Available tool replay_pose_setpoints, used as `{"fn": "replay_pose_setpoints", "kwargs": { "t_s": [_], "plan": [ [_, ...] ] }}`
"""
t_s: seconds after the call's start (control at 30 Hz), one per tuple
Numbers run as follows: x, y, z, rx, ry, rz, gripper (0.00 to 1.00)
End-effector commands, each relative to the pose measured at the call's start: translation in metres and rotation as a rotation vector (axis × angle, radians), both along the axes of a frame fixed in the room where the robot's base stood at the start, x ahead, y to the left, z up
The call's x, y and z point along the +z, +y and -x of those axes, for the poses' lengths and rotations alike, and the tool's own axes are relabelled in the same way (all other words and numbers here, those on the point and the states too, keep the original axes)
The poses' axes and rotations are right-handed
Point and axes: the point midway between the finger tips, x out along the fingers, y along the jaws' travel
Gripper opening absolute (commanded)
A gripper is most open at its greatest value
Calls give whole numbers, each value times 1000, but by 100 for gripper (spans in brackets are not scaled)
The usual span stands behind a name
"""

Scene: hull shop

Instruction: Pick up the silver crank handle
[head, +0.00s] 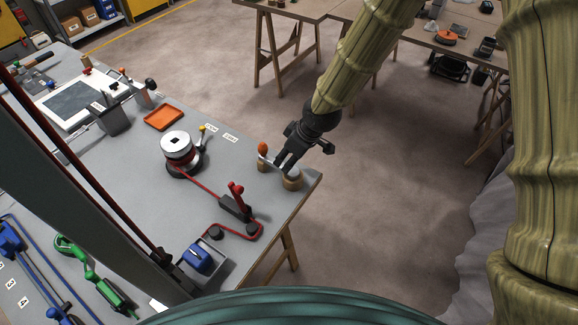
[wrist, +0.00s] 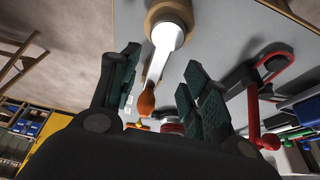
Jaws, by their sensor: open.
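The silver crank handle (wrist: 166,42) shows in the wrist view as a bright flat bar with an orange grip (wrist: 146,98) at one end. Its other end is over a round wooden block (wrist: 160,12). In the head view the crank's orange grip (head: 263,148) stands near the table's right corner, and the round wooden block (head: 292,182) is beside it. My gripper (head: 284,164) is right at the crank and covers part of it. In the wrist view my gripper's (wrist: 162,70) open fingers lie either side of the bar; I cannot tell whether they touch it.
A silver drum (head: 176,146) with a square hole stands left of the crank on the grey table (head: 130,175). A red lever (head: 236,190) and a blue block (head: 197,257) are nearer. An orange tray (head: 163,118) lies further back. Floor is open beyond the table's right edge.

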Motion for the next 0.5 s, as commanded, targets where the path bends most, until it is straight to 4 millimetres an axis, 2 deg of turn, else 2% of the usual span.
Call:
{"fn": "replay_pose_setpoints", "kwargs": {
  "t_s": [0.2,0.5],
  "plan": [
    [-24,9,-19,3,18,-1,46],
    [-36,13,-24,-2,20,-1,46]
  ]
}}
